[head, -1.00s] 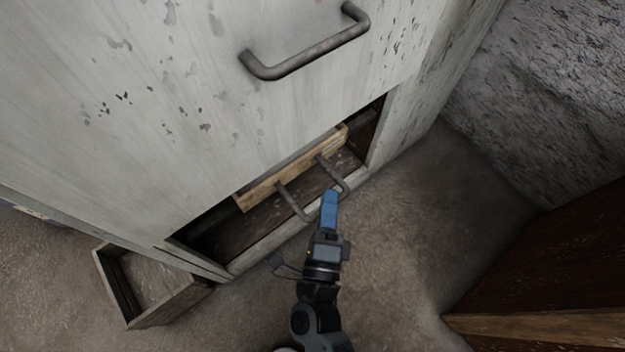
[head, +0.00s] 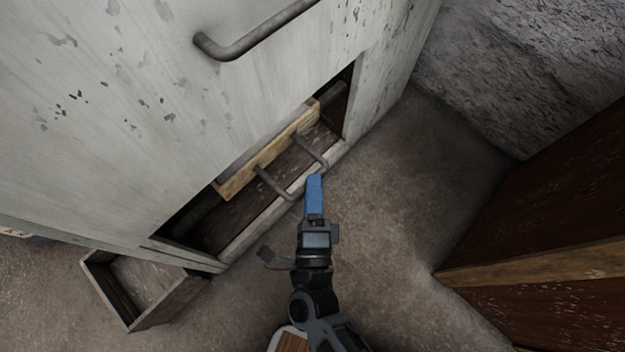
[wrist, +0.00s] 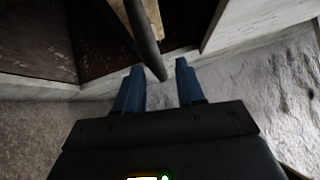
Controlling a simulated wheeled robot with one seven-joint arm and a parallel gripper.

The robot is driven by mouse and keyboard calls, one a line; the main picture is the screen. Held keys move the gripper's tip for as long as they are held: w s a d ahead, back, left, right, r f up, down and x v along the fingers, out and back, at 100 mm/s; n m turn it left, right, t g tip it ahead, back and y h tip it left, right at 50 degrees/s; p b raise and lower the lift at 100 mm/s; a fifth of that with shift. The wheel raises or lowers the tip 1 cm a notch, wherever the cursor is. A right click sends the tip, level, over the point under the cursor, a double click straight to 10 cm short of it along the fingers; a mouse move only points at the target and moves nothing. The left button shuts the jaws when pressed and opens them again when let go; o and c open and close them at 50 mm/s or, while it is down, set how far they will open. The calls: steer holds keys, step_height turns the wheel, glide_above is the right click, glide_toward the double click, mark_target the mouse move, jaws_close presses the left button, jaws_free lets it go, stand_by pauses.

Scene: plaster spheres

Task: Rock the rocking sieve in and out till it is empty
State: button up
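The rocking sieve (head: 236,180) is a pale wooden frame inside the low slot of a worn white cabinet (head: 130,130). Its inside is mostly hidden by the cabinet front, so I cannot tell what it holds. A dark metal U-shaped handle (head: 272,183) sticks out from its front; it also shows in the wrist view (wrist: 146,42). My gripper (head: 314,177) is at the handle's outer bar. In the wrist view my gripper (wrist: 158,70) has its two blue fingers apart, with the end of the bar showing between their tips and a gap on each side.
A second metal handle (head: 255,35) is fixed higher on the cabinet. An open wooden box (head: 135,285) stands on the floor at the lower left. A dark red-brown piece with a wooden edge (head: 540,265) stands at the right, before a rough wall (head: 500,70). Floor between is clear.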

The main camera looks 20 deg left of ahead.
steer(key=v, duration=0.6)
steer(key=shift+s+p, duration=0.2)
steer(key=shift+p, duration=0.2)
steer(key=shift+o, duration=0.2)
steer(key=shift+d, duration=0.1)
